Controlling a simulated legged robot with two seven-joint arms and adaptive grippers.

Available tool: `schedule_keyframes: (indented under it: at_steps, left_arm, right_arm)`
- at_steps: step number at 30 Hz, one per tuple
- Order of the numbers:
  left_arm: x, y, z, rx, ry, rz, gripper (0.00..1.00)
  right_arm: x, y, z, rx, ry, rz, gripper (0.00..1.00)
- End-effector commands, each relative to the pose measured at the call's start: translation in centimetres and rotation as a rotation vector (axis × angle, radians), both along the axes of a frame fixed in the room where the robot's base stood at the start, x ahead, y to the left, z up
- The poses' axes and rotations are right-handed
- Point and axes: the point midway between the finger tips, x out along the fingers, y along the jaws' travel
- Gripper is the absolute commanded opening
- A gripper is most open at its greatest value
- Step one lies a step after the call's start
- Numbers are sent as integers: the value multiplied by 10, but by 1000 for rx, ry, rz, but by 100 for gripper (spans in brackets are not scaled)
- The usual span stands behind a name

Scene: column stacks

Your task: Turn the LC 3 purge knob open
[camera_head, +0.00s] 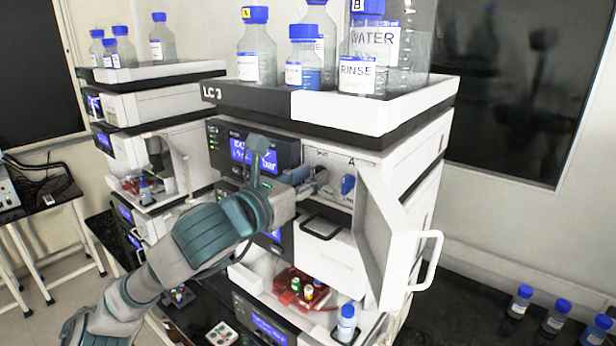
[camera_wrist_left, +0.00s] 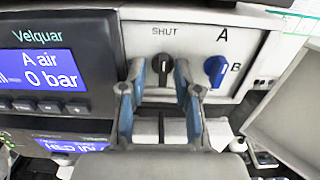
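The LC 3 stack carries its label (camera_head: 212,92) on the upper tray edge. The dark purge knob (camera_wrist_left: 163,66) sits upright under the word SHUT on the white panel. In the head view my gripper partly hides this knob. A blue knob (camera_wrist_left: 216,71) marked A and B is to its right, and also shows in the head view (camera_head: 348,185). My left gripper (camera_wrist_left: 161,72) is at the panel, with one finger on each side of the dark knob. The fingers look apart from it, though the right one is very close. My right gripper is not in view.
An open white door (camera_head: 385,235) with a handle swings out right of the knobs. The pump display (camera_wrist_left: 38,70) reads 0 bar. Bottles (camera_head: 257,50) stand on top. Vials (camera_head: 302,288) sit in the bay below. Another stack (camera_head: 150,105) stands at left.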

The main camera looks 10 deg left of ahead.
Motion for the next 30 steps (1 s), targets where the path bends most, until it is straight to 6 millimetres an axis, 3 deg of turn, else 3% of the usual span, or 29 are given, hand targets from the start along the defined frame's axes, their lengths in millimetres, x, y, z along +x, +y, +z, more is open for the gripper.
schedule_keyframes:
  at_steps: [1,3,16,30]
  left_arm:
    - [0,0,0,0,0,0,14]
    - [0,0,0,1,1,0,0]
    - [1,0,-2,-31,18,1,0]
    - [2,1,-5,-291,166,1,0]
  right_arm:
    - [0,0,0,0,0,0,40]
    - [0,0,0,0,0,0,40]
    - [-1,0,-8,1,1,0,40]
    - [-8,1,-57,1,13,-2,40]
